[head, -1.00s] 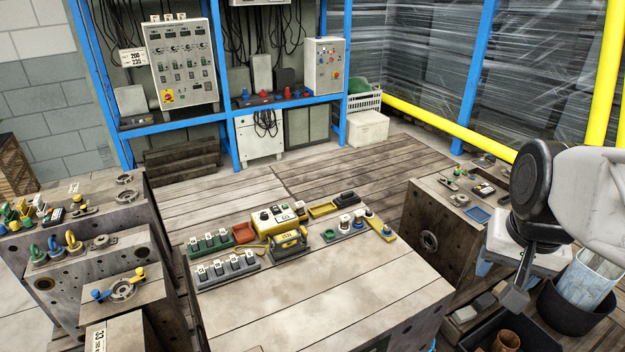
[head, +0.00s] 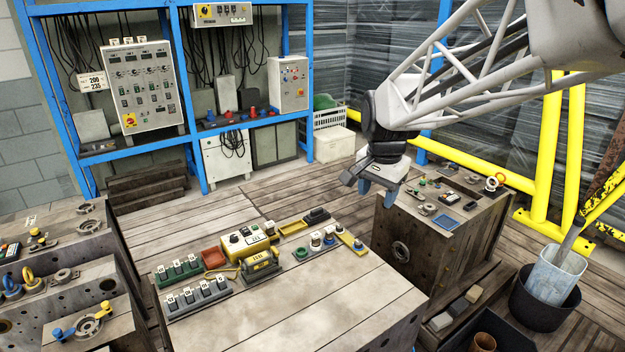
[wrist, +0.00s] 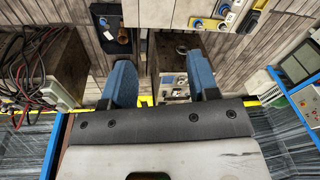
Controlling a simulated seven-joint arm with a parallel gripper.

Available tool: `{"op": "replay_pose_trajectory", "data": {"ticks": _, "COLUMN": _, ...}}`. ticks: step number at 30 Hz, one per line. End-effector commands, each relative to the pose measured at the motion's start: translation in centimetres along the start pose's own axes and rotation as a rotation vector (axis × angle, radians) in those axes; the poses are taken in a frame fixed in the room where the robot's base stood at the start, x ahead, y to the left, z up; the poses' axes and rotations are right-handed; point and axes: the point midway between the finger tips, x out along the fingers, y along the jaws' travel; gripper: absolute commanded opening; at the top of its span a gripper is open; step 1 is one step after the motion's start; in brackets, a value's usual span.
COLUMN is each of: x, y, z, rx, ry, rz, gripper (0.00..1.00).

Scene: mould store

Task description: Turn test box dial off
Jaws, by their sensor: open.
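A yellow box (head: 245,241) with dark knobs and a white label on its face stands towards the back of the middle block's top (head: 320,300); it may be the test box. Which way its dial points is too small to tell.
Green-based (head: 180,271) and grey-based (head: 199,299) switch rows stand left of the yellow units. The right block (head: 450,225) carries small parts. The middle block's front is bare.

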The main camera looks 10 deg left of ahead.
Motion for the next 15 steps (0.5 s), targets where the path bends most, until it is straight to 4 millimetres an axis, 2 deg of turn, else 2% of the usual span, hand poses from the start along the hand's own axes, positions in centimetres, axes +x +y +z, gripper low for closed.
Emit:
{"op": "replay_pose_trajectory", "data": {"ticks": 1, "x": 0.6, "y": -1.5, "z": -0.3, "rx": 0.013, "ry": -0.005, "rz": 0.002, "gripper": 0.55}}
{"op": "replay_pose_trajectory", "data": {"ticks": 15, "x": 5.8, "y": -14.1, "z": -2.0, "rx": 0.179, "ry": -0.035, "rz": 0.023, "gripper": 0.55}}
